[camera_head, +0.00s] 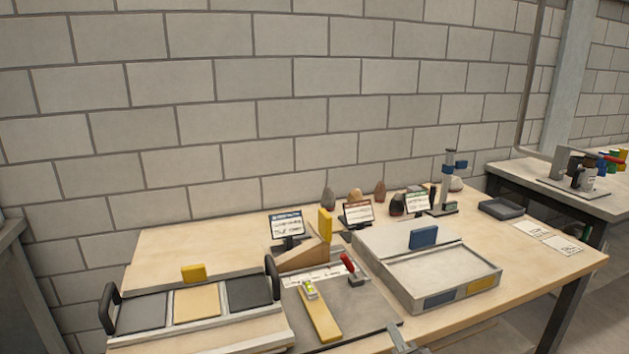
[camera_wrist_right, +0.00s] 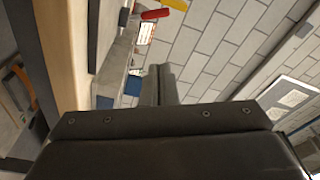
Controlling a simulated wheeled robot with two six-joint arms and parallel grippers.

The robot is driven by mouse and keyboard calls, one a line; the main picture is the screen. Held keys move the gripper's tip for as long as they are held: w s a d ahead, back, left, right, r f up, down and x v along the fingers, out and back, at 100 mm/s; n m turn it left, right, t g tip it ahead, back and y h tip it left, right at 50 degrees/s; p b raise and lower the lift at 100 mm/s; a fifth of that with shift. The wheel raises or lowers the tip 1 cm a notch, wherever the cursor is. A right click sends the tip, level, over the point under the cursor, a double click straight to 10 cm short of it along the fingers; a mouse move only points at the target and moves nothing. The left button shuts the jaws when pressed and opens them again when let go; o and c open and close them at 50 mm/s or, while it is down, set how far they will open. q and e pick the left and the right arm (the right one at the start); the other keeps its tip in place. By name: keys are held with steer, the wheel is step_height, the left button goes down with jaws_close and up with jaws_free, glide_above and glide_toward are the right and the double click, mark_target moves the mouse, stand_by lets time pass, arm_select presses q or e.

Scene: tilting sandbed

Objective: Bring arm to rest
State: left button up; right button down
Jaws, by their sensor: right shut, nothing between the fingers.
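My right gripper (camera_head: 398,336) shows only as a small grey tip at the bottom edge of the head view, in front of the workbench (camera_head: 540,268). In the right wrist view its two fingers (camera_wrist_right: 160,84) lie together, shut, with nothing between them. It appears clear of the objects on the bench, though I cannot tell its exact distance from the front edge. My left gripper is in neither view.
A tray with dark and tan panels and black handles (camera_head: 108,308) stands at the left. A grey sandbed box (camera_head: 395,290) stands right of centre. A red-handled tool (camera_head: 349,265) and a yellow level (camera_head: 320,315) lie between them. Free floor shows at the right.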

steer(key=s+d+f+n+g+h, duration=0.1)
steer(key=s+d+f+n+g, duration=0.3)
steer(key=f, duration=0.8)
steer(key=s+d+f+m+g+h+p, duration=0.1)
steer(key=s+f+g, duration=0.1)
steer(key=s+f, duration=0.7)
steer(key=s+d+f+n+g+h, duration=0.1)
steer(key=s+d+f+n+g, duration=0.15)
steer(key=f, duration=1.15)
steer(key=s+d+f+n+g, duration=0.1)
steer(key=s+f, duration=0.4)
steer(key=s, duration=0.7)
steer(key=s+d+f+n+g+h+p, duration=0.1)
steer(key=s+d+f+n+g, duration=0.1)
steer(key=s, duration=1)
steer(key=s+d+f+n+g, duration=0.1)
steer(key=s+d+f+g, duration=0.2)
steer(key=s+f+g, duration=0.2)
steer(key=s+f, duration=0.3)
steer(key=s, duration=0.4)
steer(key=shift+f+n+h, duration=0.35)
steer(key=shift+f+h, duration=0.05)
steer(key=shift+d+g, duration=0.1)
steer(key=shift+g, duration=0.15)
